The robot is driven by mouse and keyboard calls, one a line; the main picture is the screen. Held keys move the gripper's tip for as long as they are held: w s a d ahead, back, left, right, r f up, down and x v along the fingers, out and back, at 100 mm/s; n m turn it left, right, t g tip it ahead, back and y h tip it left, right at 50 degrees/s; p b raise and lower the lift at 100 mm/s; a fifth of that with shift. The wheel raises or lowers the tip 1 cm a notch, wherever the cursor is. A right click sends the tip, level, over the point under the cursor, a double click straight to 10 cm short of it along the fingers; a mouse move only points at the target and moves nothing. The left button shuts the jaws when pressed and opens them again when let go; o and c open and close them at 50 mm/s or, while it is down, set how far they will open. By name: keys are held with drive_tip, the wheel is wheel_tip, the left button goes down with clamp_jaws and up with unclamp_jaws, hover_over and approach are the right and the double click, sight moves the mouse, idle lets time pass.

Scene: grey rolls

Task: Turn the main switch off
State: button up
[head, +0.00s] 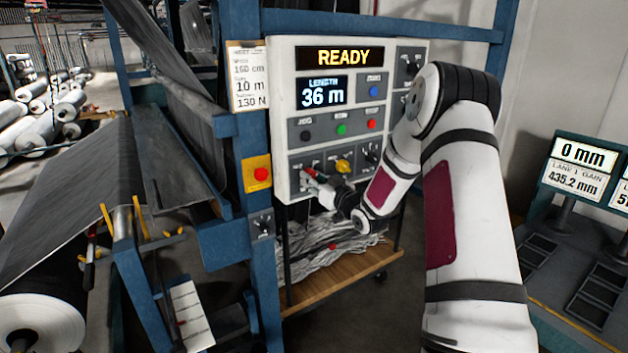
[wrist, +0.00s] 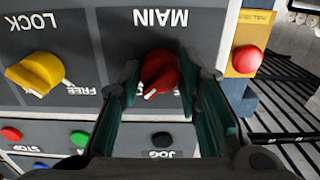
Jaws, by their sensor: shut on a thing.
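The red main switch (wrist: 158,70) is a round knob under an upside-down MAIN label in the wrist view. Its white pointer mark slants to the lower left of that picture. My gripper (wrist: 159,80) is shut on the knob, with one finger on each side. The position labels around the knob are mostly hidden by the fingers. In the head view my gripper (head: 307,177) is at the lower left of the control panel (head: 281,105), and it largely covers the switch. The panel's top display (head: 343,57) is lit and reads READY.
A yellow lock knob (head: 343,166) sits beside the main switch. A red button on a yellow plate (head: 260,174) is on the blue post left of the panel. A wooden-shelved cart (head: 345,275) stands below. A grey roll machine fills the left.

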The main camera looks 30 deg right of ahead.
drive_tip(key=n, duration=0.4)
drive_tip(key=shift+n, duration=0.4)
drive_tip(key=n+b, duration=0.1)
drive_tip(key=n, duration=0.3)
drive_tip(key=shift+n, duration=0.3)
drive_tip(key=n, duration=0.4)
drive_tip(key=shift+n+b, duration=0.3)
drive_tip(key=shift+d+r+n+b, duration=0.1)
drive_tip(key=shift+n+b, duration=0.25)
drive_tip(key=shift+n, duration=1.65)
drive_tip(key=o, duration=1.2)
drive_tip(key=shift+c, duration=0.2)
